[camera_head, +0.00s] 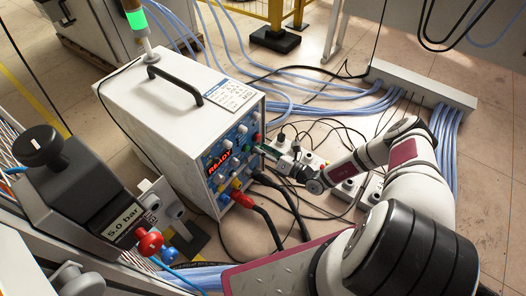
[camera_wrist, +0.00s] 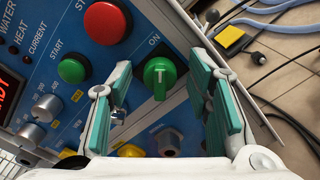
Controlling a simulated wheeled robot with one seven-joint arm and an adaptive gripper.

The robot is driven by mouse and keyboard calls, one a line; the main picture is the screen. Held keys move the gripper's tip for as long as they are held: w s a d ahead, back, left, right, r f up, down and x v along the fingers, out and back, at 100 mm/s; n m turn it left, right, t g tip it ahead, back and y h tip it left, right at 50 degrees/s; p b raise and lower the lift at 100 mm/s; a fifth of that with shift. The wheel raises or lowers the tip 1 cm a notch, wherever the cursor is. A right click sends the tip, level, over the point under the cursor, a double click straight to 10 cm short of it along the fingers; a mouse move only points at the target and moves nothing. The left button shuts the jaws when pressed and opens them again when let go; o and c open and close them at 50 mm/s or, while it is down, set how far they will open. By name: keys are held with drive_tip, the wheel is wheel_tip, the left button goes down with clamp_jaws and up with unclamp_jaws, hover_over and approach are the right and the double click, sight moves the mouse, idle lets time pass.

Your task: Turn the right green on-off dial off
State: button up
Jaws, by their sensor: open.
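The green on-off dial (camera_wrist: 160,76) is on the blue front panel of the heater, under the label "ON". Its white T-shaped mark stands about upright in the wrist view, with the bar towards "ON". My gripper (camera_wrist: 161,70) is open, with one teal-padded finger on each side of the dial and visible gaps to it. I cannot tell whether the fingertips reach the dial's depth. In the head view my gripper (camera_head: 270,154) is at the right side of the heater's panel and largely hides the dial there.
The white heater box (camera_head: 150,105) has a black handle. Near the dial are a green START button (camera_wrist: 73,68), a red button (camera_wrist: 105,23) and grey knobs (camera_wrist: 46,108). Black cables and power strips lie on the floor. A pressure regulator (camera_head: 75,185) stands at left.

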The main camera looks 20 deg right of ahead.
clamp_jaws()
drive_tip(key=shift+n+p, duration=0.3)
drive_tip(key=shift+n, duration=0.1)
drive_tip(key=n+p, duration=0.2)
drive_tip(key=n, duration=0.3)
drive_tip(key=n+p, duration=0.1)
drive_tip(key=n, duration=0.5)
drive_tip(key=n+p, duration=0.2)
drive_tip(key=n, duration=0.4)
drive_tip(key=shift+s+a+p, duration=0.2)
drive_tip(key=shift+a+p, duration=0.1)
drive_tip(key=shift+a, duration=0.05)
